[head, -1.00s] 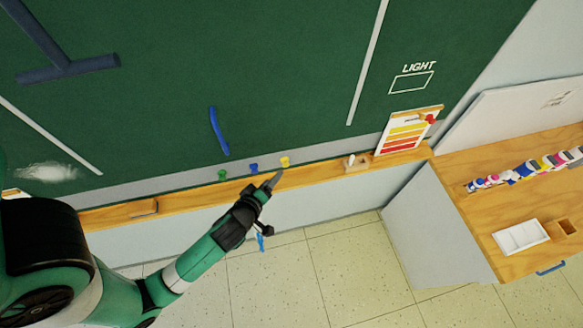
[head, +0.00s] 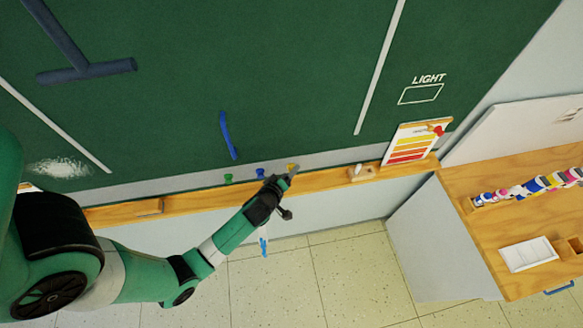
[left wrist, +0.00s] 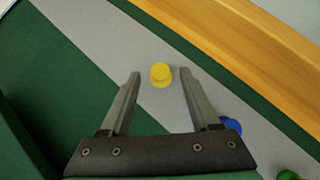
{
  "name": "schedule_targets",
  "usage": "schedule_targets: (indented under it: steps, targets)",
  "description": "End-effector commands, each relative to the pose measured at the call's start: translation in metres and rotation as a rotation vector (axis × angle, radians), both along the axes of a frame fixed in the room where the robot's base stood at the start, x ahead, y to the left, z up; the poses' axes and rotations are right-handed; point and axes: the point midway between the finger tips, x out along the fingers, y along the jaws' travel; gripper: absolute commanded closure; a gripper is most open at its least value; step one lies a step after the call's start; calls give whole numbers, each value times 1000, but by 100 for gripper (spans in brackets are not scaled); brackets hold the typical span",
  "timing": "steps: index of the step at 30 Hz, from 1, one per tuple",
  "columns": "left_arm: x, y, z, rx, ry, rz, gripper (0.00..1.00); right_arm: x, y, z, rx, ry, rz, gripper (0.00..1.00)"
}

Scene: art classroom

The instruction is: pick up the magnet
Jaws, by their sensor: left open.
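Several small round magnets sit on the grey strip along the bottom of the green board. The yellow magnet (head: 291,166) is partly hidden by my left gripper (head: 292,172) in the head view. The blue magnet (head: 260,173) and green magnet (head: 228,179) sit to its left. In the left wrist view, the open fingers stand on either side of the yellow magnet (left wrist: 161,75), which shows between their tips with a gap on each side. The blue magnet (left wrist: 232,126) is partly behind the right finger there. The green magnet (left wrist: 288,175) is at the lower right corner. My right gripper is not in view.
A wooden ledge (head: 330,180) runs below the strip. It holds a wooden block (head: 362,174) and a colour chart (head: 408,143). A blue stroke (head: 227,136) is on the board above. A wooden table (head: 480,235) with paints and a white tray (head: 527,254) stands at the right.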

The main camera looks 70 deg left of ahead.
Motion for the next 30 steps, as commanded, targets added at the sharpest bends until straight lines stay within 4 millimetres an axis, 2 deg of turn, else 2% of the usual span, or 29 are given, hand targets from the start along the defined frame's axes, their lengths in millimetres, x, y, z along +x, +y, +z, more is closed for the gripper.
schedule_targets:
  steps: [3, 10, 20, 30]
  targets:
    - [7, 7, -6, -1, -1, 1, 37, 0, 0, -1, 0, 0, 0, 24]
    - [8, 8, -6, 0, -1, -1, 39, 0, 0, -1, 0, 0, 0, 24]
    - [8, 7, -6, 0, 0, 0, 98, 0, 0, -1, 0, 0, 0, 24]
    - [8, 7, -3, 0, -1, -1, 100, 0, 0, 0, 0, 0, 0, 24]
